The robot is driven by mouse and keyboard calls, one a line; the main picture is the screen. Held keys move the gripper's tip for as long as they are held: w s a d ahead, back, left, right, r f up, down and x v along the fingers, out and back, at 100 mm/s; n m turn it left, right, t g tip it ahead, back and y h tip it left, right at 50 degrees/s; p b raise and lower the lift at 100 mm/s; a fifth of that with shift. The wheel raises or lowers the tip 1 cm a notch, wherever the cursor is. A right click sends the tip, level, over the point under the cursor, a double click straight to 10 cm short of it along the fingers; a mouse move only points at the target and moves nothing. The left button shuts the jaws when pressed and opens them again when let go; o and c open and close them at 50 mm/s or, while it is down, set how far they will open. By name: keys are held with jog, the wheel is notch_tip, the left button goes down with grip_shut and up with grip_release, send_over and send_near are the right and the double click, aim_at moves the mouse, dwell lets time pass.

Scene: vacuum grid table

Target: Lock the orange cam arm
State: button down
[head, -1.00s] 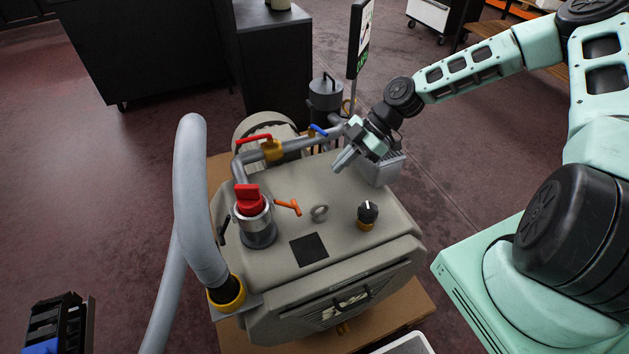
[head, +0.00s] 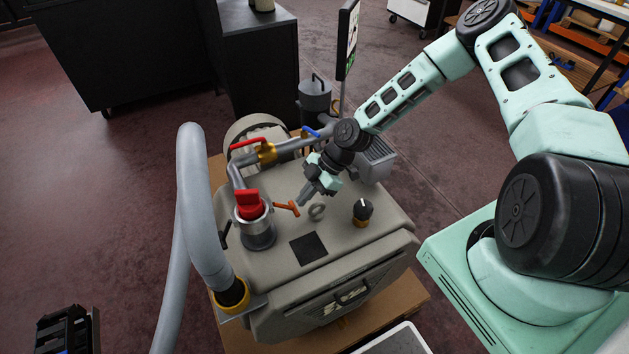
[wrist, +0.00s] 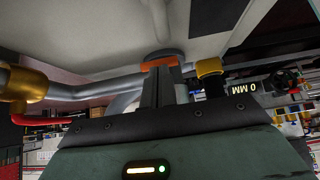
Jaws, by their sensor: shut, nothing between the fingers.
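The orange cam arm (head: 287,208) sticks out to the right from the side of the silver coupling (head: 251,212) with the red handle (head: 249,201) on top. It ends in a short crosspiece. My gripper (head: 301,203) is shut and empty, pointing down-left just right of the cam arm's outer end. In the wrist view the closed fingers (wrist: 158,88) reach up to an orange bar (wrist: 160,62), which looks like the cam arm. I cannot tell whether the fingertips touch it.
A metal ring (head: 317,211) and a black knob (head: 362,210) stand to the right on the grey housing (head: 345,250). A red-handled valve (head: 247,144) and a blue lever (head: 311,132) sit on the pipe behind. A thick grey hose (head: 190,190) arches at left.

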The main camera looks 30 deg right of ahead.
jog(key=shift+a+f, duration=0.35)
jog(key=shift+f, duration=0.15)
jog(key=shift+f, duration=0.1)
jog(key=b, duration=0.1)
jog(key=f+b, duration=0.1)
jog(key=b, duration=0.1)
jog(key=shift+a+f, duration=0.3)
jog(key=shift+a, duration=0.05)
jog(key=shift+r, duration=0.1)
jog(key=v, duration=1.7)
jog(key=shift+r, duration=0.25)
